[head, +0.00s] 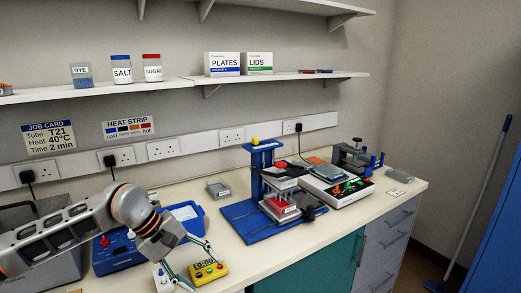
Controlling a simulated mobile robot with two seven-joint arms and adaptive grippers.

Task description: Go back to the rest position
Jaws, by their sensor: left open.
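My left arm comes in from the left edge. My left gripper (194,262) is open, at the front of the bench by a yellow timer (209,271). One finger reaches to the timer's upper edge and the other lies along its left side. I cannot tell whether they touch it. No held object shows between the fingers. My right gripper is not in view.
A blue device (118,252) and blue tray (186,212) sit beside and partly behind my left arm. Shelves overhang behind.

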